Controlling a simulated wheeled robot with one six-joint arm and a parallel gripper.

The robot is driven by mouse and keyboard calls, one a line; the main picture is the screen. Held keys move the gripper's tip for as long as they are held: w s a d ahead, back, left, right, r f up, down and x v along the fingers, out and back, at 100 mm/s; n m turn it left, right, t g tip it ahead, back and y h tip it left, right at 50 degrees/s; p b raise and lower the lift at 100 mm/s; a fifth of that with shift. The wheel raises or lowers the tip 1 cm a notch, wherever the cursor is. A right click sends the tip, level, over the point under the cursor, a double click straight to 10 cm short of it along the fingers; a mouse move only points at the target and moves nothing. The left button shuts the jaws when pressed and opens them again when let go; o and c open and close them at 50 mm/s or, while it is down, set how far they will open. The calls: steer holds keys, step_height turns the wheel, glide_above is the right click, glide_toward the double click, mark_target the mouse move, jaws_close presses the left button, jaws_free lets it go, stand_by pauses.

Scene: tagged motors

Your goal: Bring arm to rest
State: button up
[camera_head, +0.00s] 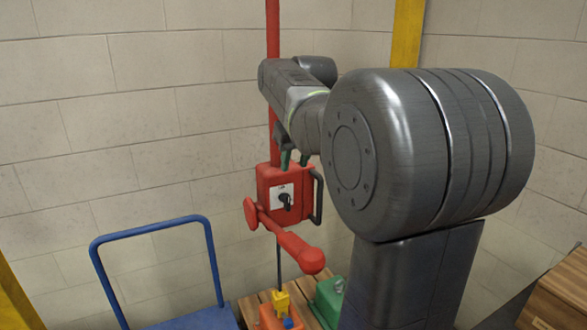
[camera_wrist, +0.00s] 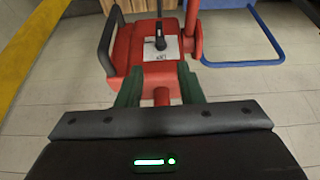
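My gripper (camera_head: 294,159) is at the far end of my outstretched arm, just above the top of a red box (camera_head: 270,185) with a white plate and a black switch. In the wrist view my gripper (camera_wrist: 160,90) has its two green fingers spread apart. A red pipe (camera_wrist: 161,96) shows in the gap between them, with space on both sides. The red box (camera_wrist: 124,48) lies beyond the fingers. I cannot tell whether a finger touches the box. Nothing is held.
A red lever (camera_head: 290,243) and a black handle (camera_head: 318,197) stick out from the box. A red pole (camera_head: 273,40) rises behind. A blue cart (camera_head: 150,229) stands at left. Orange (camera_head: 270,318) and green (camera_head: 328,298) motors are below. A wooden crate (camera_head: 565,290) is at right.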

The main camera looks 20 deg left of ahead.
mark_target(287, 195)
steer(key=shift+f, duration=0.1)
steer(key=p+x, duration=0.1)
steer(key=x, duration=1.2)
steer(key=shift+f, duration=0.4)
steer(key=shift+w, duration=0.1)
steer(key=shift+a, duration=0.1)
